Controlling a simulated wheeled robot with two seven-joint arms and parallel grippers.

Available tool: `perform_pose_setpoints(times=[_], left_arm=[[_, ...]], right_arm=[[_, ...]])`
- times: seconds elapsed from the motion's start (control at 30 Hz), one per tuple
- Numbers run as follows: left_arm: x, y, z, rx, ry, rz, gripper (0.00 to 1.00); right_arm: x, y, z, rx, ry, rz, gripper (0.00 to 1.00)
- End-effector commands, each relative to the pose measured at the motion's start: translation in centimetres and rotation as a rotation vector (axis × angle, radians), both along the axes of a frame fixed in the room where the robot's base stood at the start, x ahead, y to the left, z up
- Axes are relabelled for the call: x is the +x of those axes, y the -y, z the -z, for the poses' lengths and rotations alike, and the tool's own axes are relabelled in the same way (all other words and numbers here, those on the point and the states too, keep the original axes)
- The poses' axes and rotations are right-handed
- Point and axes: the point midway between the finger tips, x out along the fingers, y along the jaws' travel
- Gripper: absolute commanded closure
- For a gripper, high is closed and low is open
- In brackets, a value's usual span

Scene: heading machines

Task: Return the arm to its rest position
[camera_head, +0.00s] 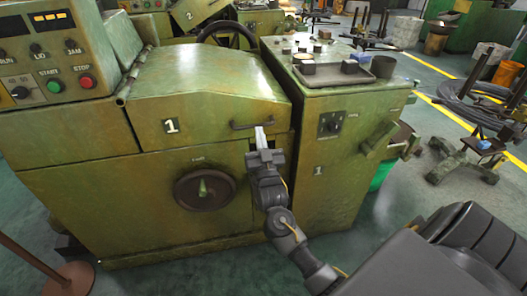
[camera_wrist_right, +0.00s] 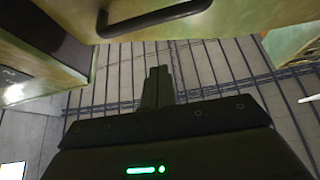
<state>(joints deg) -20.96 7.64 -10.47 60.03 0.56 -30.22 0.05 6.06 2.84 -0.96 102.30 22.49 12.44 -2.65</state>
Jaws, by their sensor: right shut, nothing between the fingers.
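My right gripper (camera_head: 260,138) is shut and empty, pointing up just below the dark bar handle (camera_head: 252,125) of the green machine's hinged cover (camera_head: 205,85), which is down. In the right wrist view, the closed fingers (camera_wrist_right: 158,84) stand together, and the handle (camera_wrist_right: 150,18) is at the top, apart from them. My right arm (camera_head: 285,225) reaches in from the lower right, bent in front of the machine. My left gripper is not in view.
The machine front has a round handwheel (camera_head: 204,189) left of my arm. A control panel (camera_head: 48,60) with green and red buttons is at upper left. A tray (camera_head: 335,72) lies on the right cabinet. A green bin (camera_head: 382,172) and a metal stand (camera_head: 462,160) are at right.

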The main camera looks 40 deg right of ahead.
Motion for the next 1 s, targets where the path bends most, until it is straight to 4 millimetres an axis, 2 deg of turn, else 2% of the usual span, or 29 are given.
perform_pose_setpoints(times=[0.1, 0.3, 0.8, 0.87, 0.97, 1.0], left_arm=[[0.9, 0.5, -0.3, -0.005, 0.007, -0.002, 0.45], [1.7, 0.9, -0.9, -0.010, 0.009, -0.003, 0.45], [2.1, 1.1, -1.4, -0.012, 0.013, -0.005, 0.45], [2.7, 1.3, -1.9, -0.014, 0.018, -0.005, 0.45], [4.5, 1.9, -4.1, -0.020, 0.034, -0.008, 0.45], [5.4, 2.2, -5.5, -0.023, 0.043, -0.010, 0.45]], right_arm=[[-1.8, -0.7, 1.3, 0.001, 0.000, -0.001, 1.00], [-3.6, -1.4, 2.3, 0.000, 0.001, 0.001, 1.00], [-4.1, -1.7, 2.7, 0.003, -0.012, -0.005, 1.00], [-4.1, -1.9, 3.3, 0.014, -0.047, -0.020, 1.00], [-4.6, -2.7, 5.6, 0.048, -0.180, -0.071, 1.00], [-4.9, -3.3, 7.0, 0.066, -0.260, -0.102, 1.00]])
